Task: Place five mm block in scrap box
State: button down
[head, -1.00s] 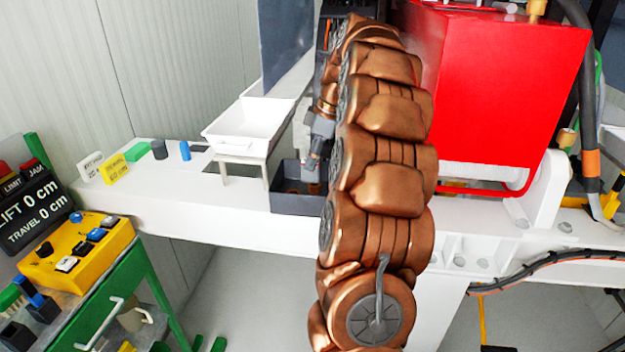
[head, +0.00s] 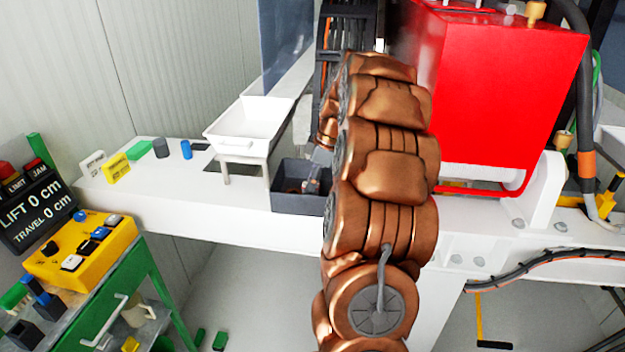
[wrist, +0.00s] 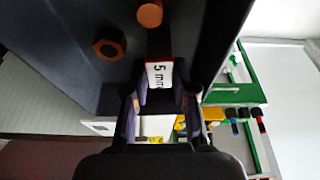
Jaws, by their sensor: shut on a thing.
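My gripper (wrist: 160,98) is shut on the five mm block (wrist: 158,74), a small block with a white face marked "5 mm" and a red edge. The dark grey scrap box (head: 298,203) stands on the white beam, left of my arm. In the head view my gripper (head: 312,184) is low at the box opening, partly hidden by my arm, and the block cannot be made out. In the wrist view the block is in front of the box's dark inside, which holds a brown hex nut (wrist: 109,48) and a round copper-coloured piece (wrist: 149,15).
A white tray (head: 245,138) on legs stands just left of the box. A red tank (head: 510,90) is right of my arm. A yellow control box (head: 80,250) sits on a green cart at the left. Small blocks and signs lie on the beam's left end.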

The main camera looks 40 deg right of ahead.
jog(key=shift+f, duration=0.2)
jog(key=c, duration=0.9)
grip_release()
jog(key=shift+c, duration=0.2)
jog(key=shift+r, duration=0.15)
jog(key=shift+r, duration=0.2)
jog(key=shift+d+r, duration=0.1)
jog(key=b+v, duration=0.4)
jog(key=v, duration=0.7)
jog(key=shift+r, duration=0.2)
jog(key=shift+s, duration=0.15)
